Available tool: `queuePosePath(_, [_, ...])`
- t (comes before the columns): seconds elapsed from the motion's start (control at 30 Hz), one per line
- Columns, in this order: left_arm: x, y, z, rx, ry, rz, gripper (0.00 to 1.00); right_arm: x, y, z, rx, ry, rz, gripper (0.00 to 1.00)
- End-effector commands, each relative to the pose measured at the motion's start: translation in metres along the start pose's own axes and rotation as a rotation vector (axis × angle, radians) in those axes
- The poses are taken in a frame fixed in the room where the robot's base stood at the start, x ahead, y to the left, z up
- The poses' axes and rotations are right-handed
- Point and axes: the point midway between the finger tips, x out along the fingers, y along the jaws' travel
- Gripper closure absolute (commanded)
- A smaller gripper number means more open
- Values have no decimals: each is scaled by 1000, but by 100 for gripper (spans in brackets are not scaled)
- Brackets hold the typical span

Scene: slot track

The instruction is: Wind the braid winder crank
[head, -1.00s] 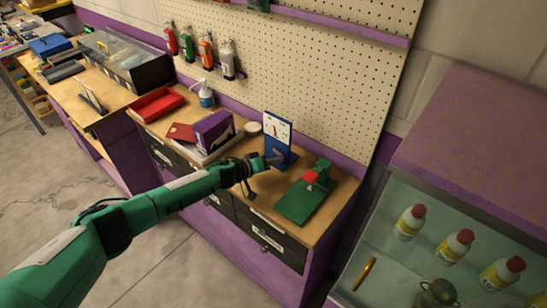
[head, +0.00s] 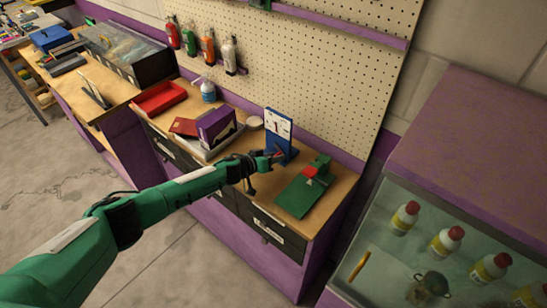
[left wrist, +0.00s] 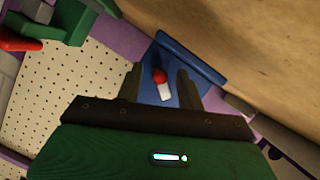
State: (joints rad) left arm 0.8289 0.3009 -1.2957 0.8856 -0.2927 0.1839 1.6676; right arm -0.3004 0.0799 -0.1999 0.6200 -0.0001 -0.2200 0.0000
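The braid winder is a blue upright stand with a white face plate (head: 278,124) on the bench. In the left wrist view its blue body (left wrist: 185,62) is behind my fingers, with a red crank knob (left wrist: 159,76) and a short white crank arm (left wrist: 165,92). My left gripper (head: 273,157) is at the front of the winder, low on it. In the left wrist view its two fingers (left wrist: 159,80) are apart, one on each side of the knob, with visible gaps; contact is not visible. My right gripper is out of view.
A green device with a red part (head: 298,197) stands just right of the winder. A purple box (head: 216,127), a red tray (head: 158,98) and a spray bottle (head: 208,90) are to the left. The pegboard (head: 330,80) rises behind.

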Motion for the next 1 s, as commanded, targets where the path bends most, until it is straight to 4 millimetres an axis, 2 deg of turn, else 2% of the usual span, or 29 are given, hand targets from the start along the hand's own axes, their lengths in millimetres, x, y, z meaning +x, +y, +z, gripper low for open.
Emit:
queuePosePath(0.27, [-2, 0, 0, 0, 0, 0, 62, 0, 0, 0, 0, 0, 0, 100])
queuePosePath(0.43, [-14, -1, 0, 2, 0, 1, 62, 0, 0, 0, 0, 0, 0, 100])
queuePosePath(1.0, [-100, -2, 2, 0, -1, 0, 62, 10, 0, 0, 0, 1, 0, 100])
